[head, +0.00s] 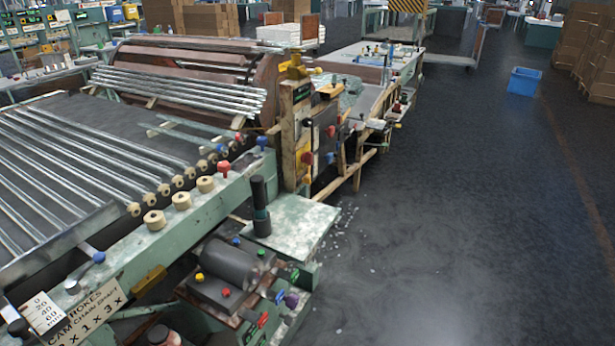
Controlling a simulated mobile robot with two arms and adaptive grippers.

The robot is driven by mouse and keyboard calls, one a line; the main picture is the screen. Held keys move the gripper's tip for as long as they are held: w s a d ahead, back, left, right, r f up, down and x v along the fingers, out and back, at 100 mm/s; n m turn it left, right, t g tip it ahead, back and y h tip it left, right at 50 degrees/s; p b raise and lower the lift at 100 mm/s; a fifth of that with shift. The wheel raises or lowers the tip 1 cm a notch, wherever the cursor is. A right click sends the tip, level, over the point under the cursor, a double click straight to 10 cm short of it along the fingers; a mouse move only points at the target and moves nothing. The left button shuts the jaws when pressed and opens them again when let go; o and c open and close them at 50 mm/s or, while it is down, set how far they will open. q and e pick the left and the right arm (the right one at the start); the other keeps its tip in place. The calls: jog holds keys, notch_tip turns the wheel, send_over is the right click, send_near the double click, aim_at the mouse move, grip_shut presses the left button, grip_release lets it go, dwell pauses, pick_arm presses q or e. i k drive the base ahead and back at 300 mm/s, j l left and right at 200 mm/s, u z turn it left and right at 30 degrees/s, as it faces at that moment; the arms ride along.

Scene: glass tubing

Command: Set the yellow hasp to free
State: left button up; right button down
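No part is plainly recognisable as the yellow hasp at this size. A dull yellow bracket-like piece (296,68) sits on top of the wooden post (290,135) in the middle of the machine. A dark yellow block (148,280) is fixed on the side of the green rail (190,230) at the lower left. Neither of my grippers is in view.
Glass tubes (75,160) lie in rows on the machine bed at left. A black upright handle (260,205) and a grey motor (232,262) with coloured knobs stand in front. The dark floor (450,210) at right is clear, with a blue bin (524,81) farther back.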

aim_at(306, 179)
jog(key=u, duration=0.3)
jog(key=i+l+u, duration=0.3)
jog(key=l+u, duration=0.3)
jog(key=i+l+u, duration=0.1)
jog(key=l+u, duration=0.15)
jog(key=l, duration=0.15)
